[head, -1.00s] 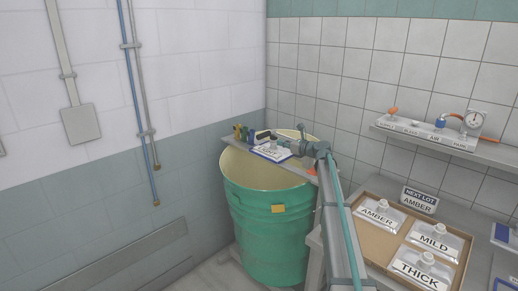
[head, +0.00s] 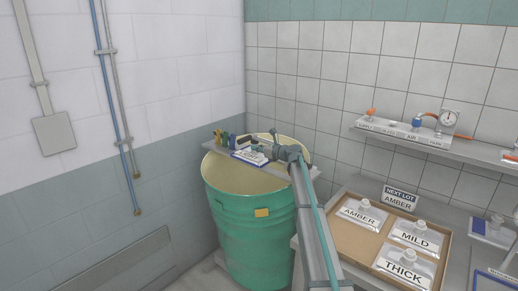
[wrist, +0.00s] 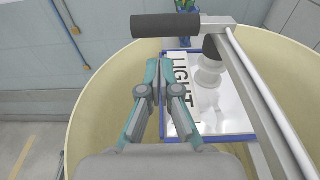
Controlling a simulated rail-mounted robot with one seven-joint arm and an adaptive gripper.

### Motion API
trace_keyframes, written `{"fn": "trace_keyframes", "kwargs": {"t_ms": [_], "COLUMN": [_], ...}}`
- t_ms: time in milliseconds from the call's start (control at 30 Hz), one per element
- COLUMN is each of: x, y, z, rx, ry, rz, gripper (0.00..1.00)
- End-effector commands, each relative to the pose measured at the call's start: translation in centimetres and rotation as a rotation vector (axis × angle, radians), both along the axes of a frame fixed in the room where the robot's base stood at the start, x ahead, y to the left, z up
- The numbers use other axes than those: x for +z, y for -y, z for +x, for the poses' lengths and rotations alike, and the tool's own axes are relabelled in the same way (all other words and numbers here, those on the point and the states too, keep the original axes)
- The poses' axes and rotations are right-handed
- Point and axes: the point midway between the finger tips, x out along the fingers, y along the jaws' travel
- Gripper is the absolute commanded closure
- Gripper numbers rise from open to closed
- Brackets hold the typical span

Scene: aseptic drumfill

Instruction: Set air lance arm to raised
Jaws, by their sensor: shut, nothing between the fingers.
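The air lance arm appears to be the pale metal bar (wrist: 262,92) with a black grip (wrist: 165,27) in the wrist view. It crosses above a pouch marked LIGHT (wrist: 208,95); in the head view I cannot make it out clearly. My gripper (wrist: 158,66) is shut and empty, its fingertips just below the grip in the picture, with no clear contact. In the head view my gripper (head: 262,140) is small, over the green drum (head: 250,225). The bar's pivot is not visible.
The pouch lies in a blue-edged tray (wrist: 247,137) over the open drum. A brown tray (head: 343,238) at the right holds pouches AMBER, MILD and THICK. Above it is a shelf (head: 400,140) with valves and a gauge (head: 447,117). Walls stand close behind and left.

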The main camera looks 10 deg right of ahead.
Motion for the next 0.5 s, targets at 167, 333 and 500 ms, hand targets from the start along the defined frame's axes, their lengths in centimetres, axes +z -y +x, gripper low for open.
{"fn": "trace_keyframes", "kwargs": {"t_ms": [167, 333, 500], "x": [-0.3, -0.6, -0.9], "y": [-2.0, -3.3, -4.0], "z": [2.7, 4.4, 5.1], "rx": [0.001, 0.0, 0.0], "ry": [-0.001, 0.0, 0.001], "rz": [-0.001, -0.001, -0.001], "gripper": [1.0, 1.0, 1.0]}}
